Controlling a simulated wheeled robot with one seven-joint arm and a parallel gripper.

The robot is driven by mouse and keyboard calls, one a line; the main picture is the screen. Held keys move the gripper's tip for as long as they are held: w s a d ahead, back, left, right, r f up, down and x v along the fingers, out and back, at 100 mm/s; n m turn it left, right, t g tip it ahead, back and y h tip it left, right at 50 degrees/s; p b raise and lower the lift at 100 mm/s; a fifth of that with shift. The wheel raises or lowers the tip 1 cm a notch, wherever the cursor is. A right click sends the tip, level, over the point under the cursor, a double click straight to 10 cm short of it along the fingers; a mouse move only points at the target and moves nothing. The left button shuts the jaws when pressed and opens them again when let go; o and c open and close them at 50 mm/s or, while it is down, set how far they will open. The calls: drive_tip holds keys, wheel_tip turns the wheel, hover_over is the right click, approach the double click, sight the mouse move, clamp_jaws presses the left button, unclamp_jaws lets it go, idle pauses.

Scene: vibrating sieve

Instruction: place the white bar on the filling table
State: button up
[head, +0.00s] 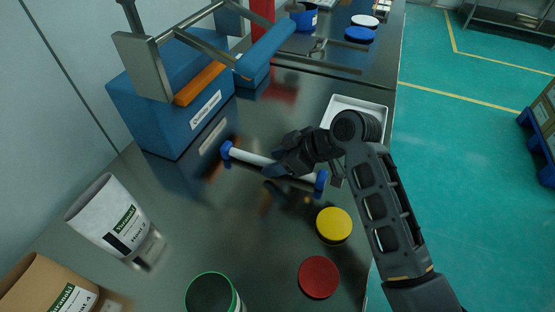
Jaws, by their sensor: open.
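The white bar (252,158) with blue end caps is at the middle of the dark glossy table (190,235), slanting from upper left to lower right. It appears to lie on or very near the tabletop; the exact gap cannot be told. My gripper (277,172) is open at the bar's middle, coming from the right, with its fingers close around or beside the bar. The gripper hides part of the bar, so contact is unclear. Which surface is the filling table is not marked in this view.
A blue machine (170,110) with a metal frame stands at upper left. A white tray (360,103) is behind my arm. A yellow lid (334,225), red lid (318,277), green-rimmed container (212,293), white bucket (105,213) and brown bucket (45,285) are in front.

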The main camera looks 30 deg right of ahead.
drive_tip(key=v, duration=1.2)
